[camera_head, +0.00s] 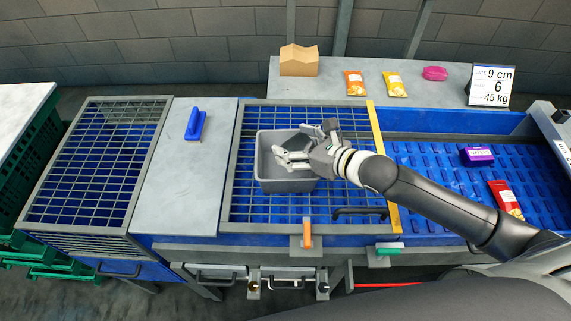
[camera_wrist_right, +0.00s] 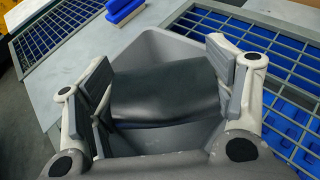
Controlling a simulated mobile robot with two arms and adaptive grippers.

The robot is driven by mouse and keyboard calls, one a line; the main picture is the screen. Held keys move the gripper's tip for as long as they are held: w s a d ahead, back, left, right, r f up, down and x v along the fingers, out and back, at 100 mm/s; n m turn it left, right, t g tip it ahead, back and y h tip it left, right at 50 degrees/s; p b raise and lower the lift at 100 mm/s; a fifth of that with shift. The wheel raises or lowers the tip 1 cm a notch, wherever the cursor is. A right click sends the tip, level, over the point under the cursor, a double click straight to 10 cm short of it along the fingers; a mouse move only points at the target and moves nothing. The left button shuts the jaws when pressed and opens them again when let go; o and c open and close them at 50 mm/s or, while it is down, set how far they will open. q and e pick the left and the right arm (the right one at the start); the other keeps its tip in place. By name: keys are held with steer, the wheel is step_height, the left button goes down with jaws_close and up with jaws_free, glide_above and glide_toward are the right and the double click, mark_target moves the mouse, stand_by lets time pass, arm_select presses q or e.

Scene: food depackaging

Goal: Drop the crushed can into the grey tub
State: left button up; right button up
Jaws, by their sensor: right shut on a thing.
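The grey tub (camera_head: 262,165) stands on the blue-and-grey grid in the middle of the head view. My right gripper (camera_head: 292,146) is over the tub, at its right part. In the right wrist view, its two fingers (camera_wrist_right: 160,78) are on either side of a dark, smooth, curved thing, which I take for the crushed can (camera_wrist_right: 165,98). The gripper is shut on it. The tub's grey wall (camera_wrist_right: 158,45) shows behind and below the can in that view. The can's height above the tub floor is hard to tell. My left gripper is not in view.
A blue-handled tool (camera_head: 195,124) lies on the grey plate left of the grid. A yellow bar (camera_head: 376,135) edges the grid's right side. A purple pack (camera_head: 477,156) and a red pack (camera_head: 506,198) lie on the blue belt.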

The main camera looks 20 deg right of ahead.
steer(key=o, duration=0.9)
steer(key=shift+o, duration=0.9)
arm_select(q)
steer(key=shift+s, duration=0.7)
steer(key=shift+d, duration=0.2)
arm_select(e)
steer(key=shift+s+d, duration=0.1)
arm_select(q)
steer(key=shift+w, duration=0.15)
arm_select(e)
steer(key=v, duration=1.1)
steer(key=shift+s+d, duration=0.15)
steer(key=shift+s, duration=0.15)
steer(key=shift+r, duration=0.1)
